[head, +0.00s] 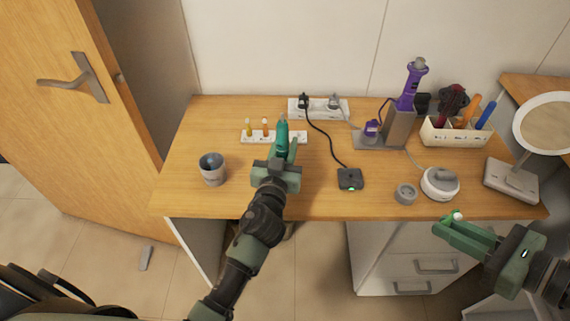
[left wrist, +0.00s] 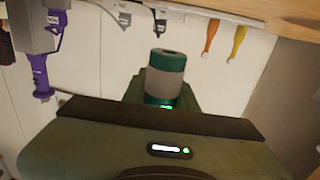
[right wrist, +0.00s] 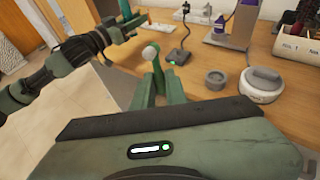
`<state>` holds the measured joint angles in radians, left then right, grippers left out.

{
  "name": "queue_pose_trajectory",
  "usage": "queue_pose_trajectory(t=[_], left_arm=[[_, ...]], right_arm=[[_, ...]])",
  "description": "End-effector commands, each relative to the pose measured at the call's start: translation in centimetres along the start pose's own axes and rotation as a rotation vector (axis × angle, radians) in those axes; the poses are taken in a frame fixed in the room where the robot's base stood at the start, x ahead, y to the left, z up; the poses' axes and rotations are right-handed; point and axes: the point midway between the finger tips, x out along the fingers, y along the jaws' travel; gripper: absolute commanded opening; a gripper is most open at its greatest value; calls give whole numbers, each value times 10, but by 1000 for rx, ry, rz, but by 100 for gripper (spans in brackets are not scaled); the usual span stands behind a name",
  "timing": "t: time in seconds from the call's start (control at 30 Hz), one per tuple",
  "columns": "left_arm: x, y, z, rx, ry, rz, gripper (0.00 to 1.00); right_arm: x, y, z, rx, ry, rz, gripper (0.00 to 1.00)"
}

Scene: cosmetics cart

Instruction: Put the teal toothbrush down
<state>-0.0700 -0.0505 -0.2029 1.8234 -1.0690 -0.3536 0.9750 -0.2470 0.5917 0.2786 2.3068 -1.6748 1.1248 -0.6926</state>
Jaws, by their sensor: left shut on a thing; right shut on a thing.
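The teal toothbrush (head: 282,131) is in my left gripper (head: 281,158), above the back middle of the wooden desk. In the left wrist view the toothbrush (left wrist: 167,72) shows as a teal and grey cylinder between the fingers. Whether it touches the desk or rack I cannot tell. My right gripper (head: 451,228) is shut on a small white-tipped piece (head: 457,215) at the desk's front right edge.
A white rack (head: 252,138) with an orange and a yellow piece stands behind my left gripper. A grey cup (head: 213,170) is to the left. A black box (head: 350,179), purple device (head: 411,87), white pen holder (head: 455,139), round white base (head: 440,184) and mirror (head: 548,123) are to the right.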

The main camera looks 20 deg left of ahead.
Motion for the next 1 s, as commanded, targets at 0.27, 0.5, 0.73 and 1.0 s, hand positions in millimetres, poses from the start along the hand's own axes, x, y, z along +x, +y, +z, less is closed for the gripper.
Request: queue_pose_trajectory(t=[0.27, 0.5, 0.73, 1.0], left_arm=[[0, 0, 33, 0, -1, -2, 0], [0, 0, 54, -1, 2, -1, 0], [0, 0, 52, -1, 2, -1, 0], [0, 0, 55, 0, 1, -2, 50]], right_arm=[[7, 0, -17, 0, 0, 0, 0], [11, 0, -28, 0, 0, 0, 0], [11, 0, -27, 0, 0, 0, 0], [12, 0, -29, 0, 0, 0, 0]])
